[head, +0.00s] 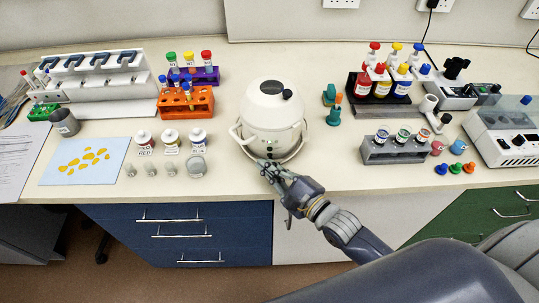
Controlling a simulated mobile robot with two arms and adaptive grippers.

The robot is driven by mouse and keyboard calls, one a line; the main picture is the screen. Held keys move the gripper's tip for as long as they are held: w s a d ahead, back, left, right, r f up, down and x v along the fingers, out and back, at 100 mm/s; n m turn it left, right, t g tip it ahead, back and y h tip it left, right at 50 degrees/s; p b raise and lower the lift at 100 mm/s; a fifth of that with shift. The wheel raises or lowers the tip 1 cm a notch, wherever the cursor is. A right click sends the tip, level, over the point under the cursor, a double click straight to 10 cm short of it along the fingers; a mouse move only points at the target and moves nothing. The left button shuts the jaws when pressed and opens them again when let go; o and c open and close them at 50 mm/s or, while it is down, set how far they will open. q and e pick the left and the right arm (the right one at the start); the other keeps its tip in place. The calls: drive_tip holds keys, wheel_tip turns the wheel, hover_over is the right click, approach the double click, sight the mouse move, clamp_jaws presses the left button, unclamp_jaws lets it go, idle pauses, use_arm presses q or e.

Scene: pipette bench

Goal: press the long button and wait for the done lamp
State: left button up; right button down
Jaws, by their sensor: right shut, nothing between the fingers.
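In the head view a round cream-white machine (271,112) with a black knob on its lid stands in the middle of the bench. My right gripper (266,167) is shut and empty. Its fingertips are at the machine's lower front, close to or touching its base. The gripper hides part of the base front, and I cannot make out the long button or a lit lamp there. Two small dark marks show on the machine's front just above the fingers. My left gripper is not in view.
Left of the machine stand small lidded jars (171,137), an orange tube rack (186,102) and a blue sheet (85,160) with yellow pieces. To the right are a grey rack (396,152) and a white device (508,135).

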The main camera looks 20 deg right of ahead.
idle(0.4)
drive_tip(key=shift+w+d, duration=0.2)
drive_tip(key=shift+w, duration=0.2)
